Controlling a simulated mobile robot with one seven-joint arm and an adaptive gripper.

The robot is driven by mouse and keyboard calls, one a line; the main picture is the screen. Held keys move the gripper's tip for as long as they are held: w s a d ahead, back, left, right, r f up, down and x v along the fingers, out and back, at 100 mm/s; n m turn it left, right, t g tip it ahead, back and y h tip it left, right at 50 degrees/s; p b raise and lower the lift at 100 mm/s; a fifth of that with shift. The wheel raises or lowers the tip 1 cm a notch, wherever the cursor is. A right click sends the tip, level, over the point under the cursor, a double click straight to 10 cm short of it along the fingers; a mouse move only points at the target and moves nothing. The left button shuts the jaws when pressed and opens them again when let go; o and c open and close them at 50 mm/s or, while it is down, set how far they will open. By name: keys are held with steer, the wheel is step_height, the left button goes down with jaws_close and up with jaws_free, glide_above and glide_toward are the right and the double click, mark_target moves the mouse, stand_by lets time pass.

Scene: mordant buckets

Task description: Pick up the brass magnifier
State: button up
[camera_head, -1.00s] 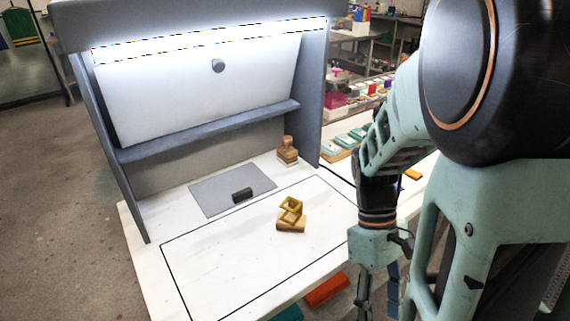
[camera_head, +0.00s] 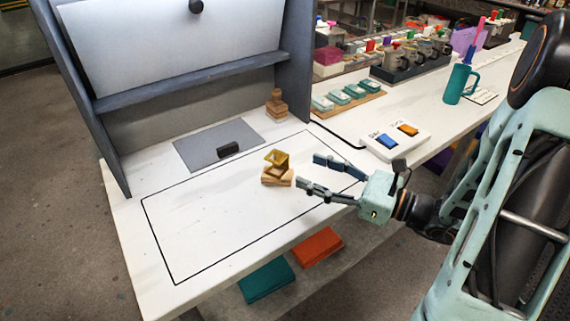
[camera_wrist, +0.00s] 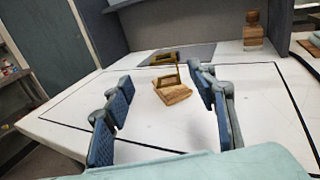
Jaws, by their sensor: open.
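A grey mat (camera_head: 219,145) with a dark block (camera_head: 228,149) lies behind the magnifier. A wooden stamp (camera_head: 277,105) stands by the booth's right wall (camera_head: 296,60). A switch box (camera_head: 396,139) sits at right. The outlined table area (camera_head: 215,215) in front is clear.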

mark_target(285, 159)
steer(key=shift+w+d+m+t, duration=0.2)
steer(key=shift+w+m+t, duration=0.1)
steer(key=shift+w, duration=0.1)
steer(key=x, duration=0.5)
steer(key=shift+w+a, duration=0.1)
steer(key=x, duration=0.4)
steer(key=shift+s+a+f, duration=0.25)
steer(key=shift+a, duration=0.05)
steer(key=shift+w+a, duration=0.3)
steer(key=shift+a, duration=0.1)
steer(key=c, duration=1.4)
steer(key=shift+r, duration=0.15)
